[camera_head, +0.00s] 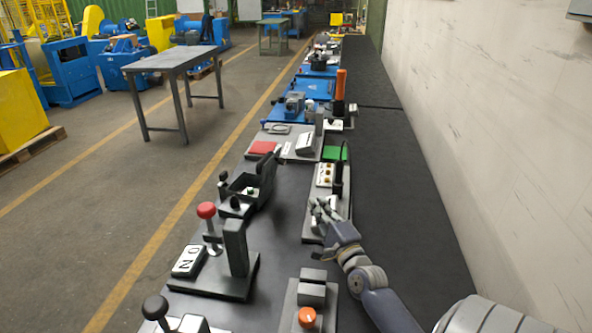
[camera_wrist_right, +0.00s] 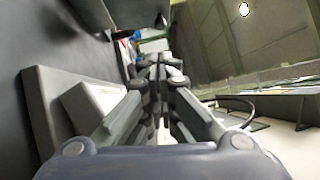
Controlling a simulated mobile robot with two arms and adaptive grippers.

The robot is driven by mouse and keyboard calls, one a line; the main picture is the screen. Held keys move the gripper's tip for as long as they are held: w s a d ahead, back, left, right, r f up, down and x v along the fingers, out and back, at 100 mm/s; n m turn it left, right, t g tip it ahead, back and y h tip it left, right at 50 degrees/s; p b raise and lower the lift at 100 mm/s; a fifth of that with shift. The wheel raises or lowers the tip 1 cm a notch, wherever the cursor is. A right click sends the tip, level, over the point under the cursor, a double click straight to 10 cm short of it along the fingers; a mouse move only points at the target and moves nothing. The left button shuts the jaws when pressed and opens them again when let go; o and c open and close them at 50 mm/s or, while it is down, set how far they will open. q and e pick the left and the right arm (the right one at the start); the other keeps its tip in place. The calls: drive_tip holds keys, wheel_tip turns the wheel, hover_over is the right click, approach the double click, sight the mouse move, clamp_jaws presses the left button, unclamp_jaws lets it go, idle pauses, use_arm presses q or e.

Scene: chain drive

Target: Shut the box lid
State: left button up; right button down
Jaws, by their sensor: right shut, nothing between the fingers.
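A small dark box (camera_head: 243,190) sits on the bench left of centre in the head view. Its dark lid (camera_head: 267,170) stands raised on the right side, so the box is open and shows a light and green spot inside. My right gripper (camera_head: 318,204) is to the right of the box, apart from it, over a grey panel. Its fingers (camera_wrist_right: 160,72) are together and empty in the right wrist view. A dark shape at the top left of that view cannot be identified surely. My left gripper is not in view.
A panel with round buttons and a black upright handle (camera_head: 339,178) stands close to my right gripper. A red-knobbed lever (camera_head: 207,211) is nearer on the left, and an orange-knobbed device (camera_head: 307,317) is in front. The bench between the two rows is clear.

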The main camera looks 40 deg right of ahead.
drive_tip(key=p+x, duration=0.1)
drive_tip(key=x, duration=1.5)
